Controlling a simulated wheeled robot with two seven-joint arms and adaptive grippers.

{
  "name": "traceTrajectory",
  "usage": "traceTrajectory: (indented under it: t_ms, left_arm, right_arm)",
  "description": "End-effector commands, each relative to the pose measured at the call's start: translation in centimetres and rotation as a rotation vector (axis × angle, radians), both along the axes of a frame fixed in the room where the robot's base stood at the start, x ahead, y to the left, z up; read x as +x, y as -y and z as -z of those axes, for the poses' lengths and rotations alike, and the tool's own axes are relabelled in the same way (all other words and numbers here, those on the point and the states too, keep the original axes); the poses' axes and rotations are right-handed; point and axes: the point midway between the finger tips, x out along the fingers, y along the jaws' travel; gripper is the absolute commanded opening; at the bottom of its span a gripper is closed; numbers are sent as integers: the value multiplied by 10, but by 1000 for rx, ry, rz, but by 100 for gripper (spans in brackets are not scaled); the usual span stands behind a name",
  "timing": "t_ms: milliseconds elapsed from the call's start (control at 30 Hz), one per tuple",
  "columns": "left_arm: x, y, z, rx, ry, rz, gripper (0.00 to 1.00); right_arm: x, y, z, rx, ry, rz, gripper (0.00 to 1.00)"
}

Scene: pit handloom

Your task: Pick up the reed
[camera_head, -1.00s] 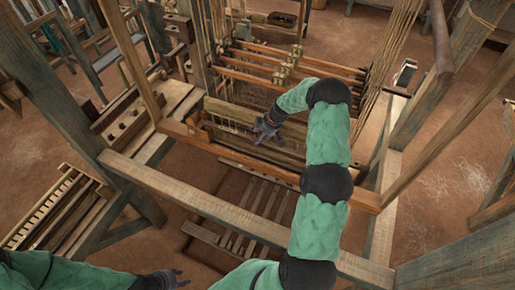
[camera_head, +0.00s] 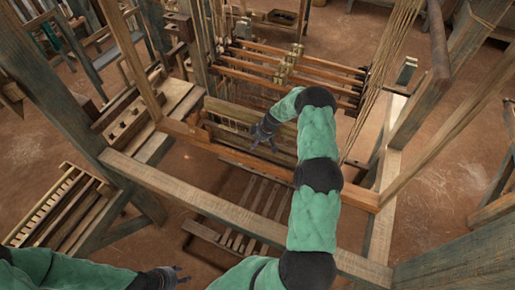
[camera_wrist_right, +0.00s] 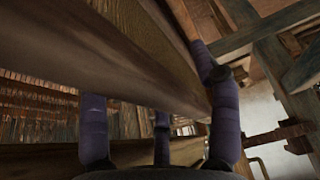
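The reed is a comb-like row of thin upright slats, seen in the right wrist view (camera_wrist_right: 40,110) at the left, between two wooden bars. In the head view, a pale wooden board (camera_head: 228,109) lies across the loom at the reed's place; I cannot clearly make out the slats there. My right gripper (camera_head: 263,134) is at the front of this board, near its middle. In the right wrist view its fingers (camera_wrist_right: 160,125) are spread, with a thick wooden bar close beyond them; contact is unclear. My left gripper (camera_head: 174,275) is low at the front, away from the loom parts, its fingers apart.
The front frame beam (camera_head: 235,215) crosses between me and the reed. A reddish cross bar (camera_head: 240,150) lies just in front of the right gripper. Heddle shafts (camera_head: 285,70) and hanging cords (camera_head: 385,70) stand behind. Treadles (camera_head: 250,205) lie below. A slatted rack (camera_head: 60,210) stands at left.

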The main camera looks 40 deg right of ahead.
Motion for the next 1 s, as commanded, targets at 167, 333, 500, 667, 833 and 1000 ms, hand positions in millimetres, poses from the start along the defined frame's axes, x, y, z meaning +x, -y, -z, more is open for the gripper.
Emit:
traceTrajectory:
  t_ms: [167,333,500,667,833,1000]
  left_arm:
    - [0,0,0,0,0,0,40]
    - [0,0,0,0,0,0,40]
    - [0,0,0,0,0,0,40]
    - [0,0,3,0,0,0,40]
    - [0,0,10,0,0,0,40]
    - [0,0,19,0,0,0,40]
  right_arm:
    - [0,0,0,0,0,0,10]
    - [0,1,-1,0,1,0,0]
    - [1,1,-2,-1,2,1,0]
    - [1,1,-13,-2,5,1,0]
    - [2,2,-41,-4,7,0,0]
    - [1,1,-83,-4,7,0,0]
